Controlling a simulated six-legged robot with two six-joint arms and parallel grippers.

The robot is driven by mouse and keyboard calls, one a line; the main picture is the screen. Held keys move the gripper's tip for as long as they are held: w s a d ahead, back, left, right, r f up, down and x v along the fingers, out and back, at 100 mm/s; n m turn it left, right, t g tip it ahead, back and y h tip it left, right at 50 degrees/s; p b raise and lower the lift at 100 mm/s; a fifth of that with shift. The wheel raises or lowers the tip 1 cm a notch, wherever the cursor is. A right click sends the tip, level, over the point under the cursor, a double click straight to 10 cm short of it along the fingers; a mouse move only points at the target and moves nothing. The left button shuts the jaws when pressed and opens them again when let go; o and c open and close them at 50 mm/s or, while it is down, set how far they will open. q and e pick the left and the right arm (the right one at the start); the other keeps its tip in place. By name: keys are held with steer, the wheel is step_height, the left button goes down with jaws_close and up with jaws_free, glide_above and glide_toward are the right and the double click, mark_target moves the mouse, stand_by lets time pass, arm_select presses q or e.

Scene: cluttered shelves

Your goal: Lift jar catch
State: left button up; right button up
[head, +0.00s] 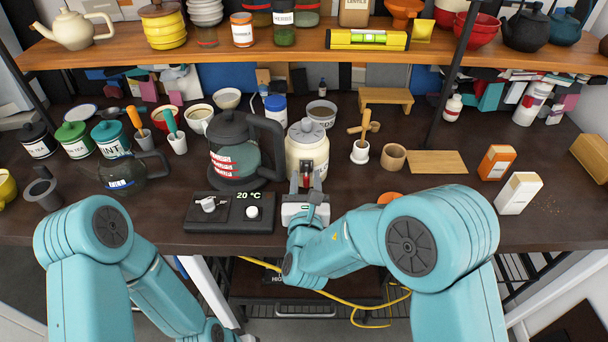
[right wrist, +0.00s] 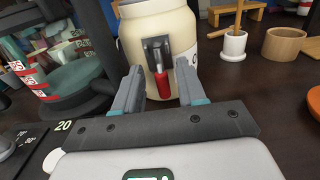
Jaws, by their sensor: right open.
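A cream jar (head: 308,150) with a grey lid stands on the dark counter, right of the kettle. Its metal catch with a red tip (head: 306,176) is on the front, facing me. In the right wrist view the jar (right wrist: 130,50) fills the top middle, and the catch (right wrist: 161,75) hangs down with its red end low. My right gripper (head: 306,185) is open. In the wrist view its two fingers (right wrist: 158,88) stand on either side of the red end, with gaps visible. My left arm is at the lower left of the head view; its gripper is not visible.
A dark kettle (head: 230,145) stands close on the left. A black control panel (head: 228,213) showing 20 °C lies in front of it. A white mortar (head: 359,152) and a wooden cup (head: 393,157) stand to the right. A shelf (head: 280,55) runs above.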

steer(key=shift+d, duration=0.1)
steer(key=shift+c, duration=0.6)
jaws_close()
steer(key=shift+r, duration=0.1)
